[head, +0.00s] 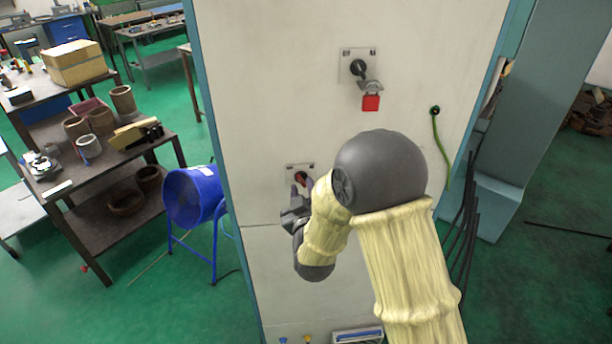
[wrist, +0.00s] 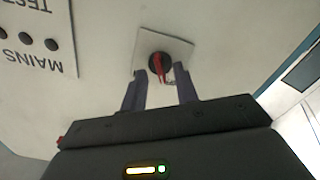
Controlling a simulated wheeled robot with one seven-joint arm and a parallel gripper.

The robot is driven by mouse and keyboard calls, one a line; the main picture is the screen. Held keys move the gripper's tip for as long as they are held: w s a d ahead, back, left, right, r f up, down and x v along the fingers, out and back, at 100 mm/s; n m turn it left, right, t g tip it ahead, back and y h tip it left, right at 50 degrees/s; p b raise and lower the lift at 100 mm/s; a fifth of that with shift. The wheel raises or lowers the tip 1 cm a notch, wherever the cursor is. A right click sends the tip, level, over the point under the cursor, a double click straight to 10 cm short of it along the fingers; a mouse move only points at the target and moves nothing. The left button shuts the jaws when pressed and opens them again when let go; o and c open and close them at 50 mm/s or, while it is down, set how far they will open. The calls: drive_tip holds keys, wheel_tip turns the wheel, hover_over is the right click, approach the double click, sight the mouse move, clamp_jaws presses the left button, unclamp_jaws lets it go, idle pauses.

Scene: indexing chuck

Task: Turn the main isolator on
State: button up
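A rotary switch with a red handle (wrist: 160,66) on a black round base sits on a light square plate in the wrist view. It is on the pale cabinet front, and shows partly in the head view (head: 301,178) behind my gripper. My gripper (head: 300,191) points at this switch. In the wrist view its two fingers (wrist: 161,72) stand apart, one on each side of the red handle, with gaps visible. Whether the fingertips reach past the handle's front is unclear. A second switch (head: 358,68), with a black handle, sits higher on the cabinet, with a red padlock (head: 371,102) hanging at it.
A panel lettered "MAINS" and "TEST" (wrist: 38,45) shows upside down in the wrist view. A green cable (head: 441,150) hangs from the cabinet's right side. A blue fan (head: 194,196) stands left of the cabinet, by a workbench with pots. Green floor lies open between.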

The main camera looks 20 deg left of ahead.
drive_tip(key=shift+w+a, duration=0.25)
drive_tip(key=shift+w, duration=0.2)
drive_tip(key=shift+s, duration=0.1)
drive_tip(key=shift+d, duration=0.1)
drive_tip(key=shift+c, duration=0.4)
clamp_jaws()
